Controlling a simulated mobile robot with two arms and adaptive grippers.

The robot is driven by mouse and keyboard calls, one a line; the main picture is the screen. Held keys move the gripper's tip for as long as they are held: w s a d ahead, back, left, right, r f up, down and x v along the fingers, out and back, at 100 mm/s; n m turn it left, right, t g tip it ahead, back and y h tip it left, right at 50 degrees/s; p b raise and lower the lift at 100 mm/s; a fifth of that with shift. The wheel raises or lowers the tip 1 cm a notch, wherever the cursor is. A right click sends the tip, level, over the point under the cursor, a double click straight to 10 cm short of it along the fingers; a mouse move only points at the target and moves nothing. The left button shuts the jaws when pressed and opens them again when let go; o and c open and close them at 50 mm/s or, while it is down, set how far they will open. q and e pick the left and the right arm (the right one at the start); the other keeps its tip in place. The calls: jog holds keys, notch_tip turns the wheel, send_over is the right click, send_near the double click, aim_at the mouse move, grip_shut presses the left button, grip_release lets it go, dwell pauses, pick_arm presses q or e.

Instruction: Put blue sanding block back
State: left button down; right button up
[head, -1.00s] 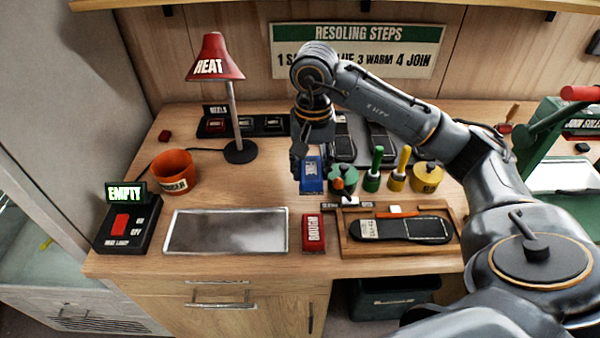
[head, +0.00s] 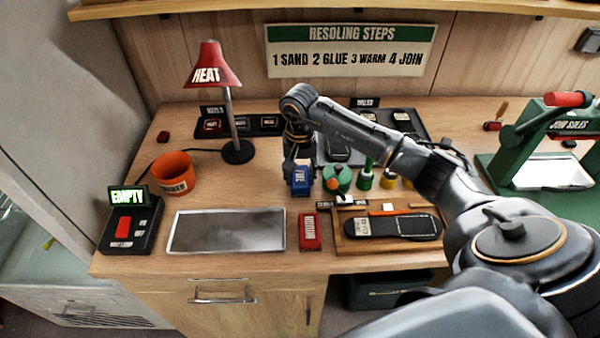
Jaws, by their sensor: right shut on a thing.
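The blue sanding block (head: 301,182) is in the middle of the head view, over the bench behind the red block. My right gripper (head: 299,168) comes down on it from above and is shut on it. Its fingertips are partly hidden by the block and the wrist. I cannot tell whether the block touches the bench. A red block (head: 309,231) with a white label lies on the bench in front, right of the metal plate. A dark slotted rack (head: 268,130) holding small pieces stands at the back, left of my gripper. My left gripper is not in view.
Green (head: 337,179) and yellow pots stand close right of the blue block. A wooden tray (head: 345,243) holds a shoe sole. The red lamp (head: 213,65), orange bucket (head: 175,173) and metal plate (head: 226,231) are left.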

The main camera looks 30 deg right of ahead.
aim_at(300, 176)
jog(key=shift+f, duration=0.15)
jog(key=o, duration=1)
jog(key=shift+r, duration=0.35)
notch_tip(300, 176, up, 12)
jog(key=b, duration=0.3)
jog(key=shift+f, duration=0.15)
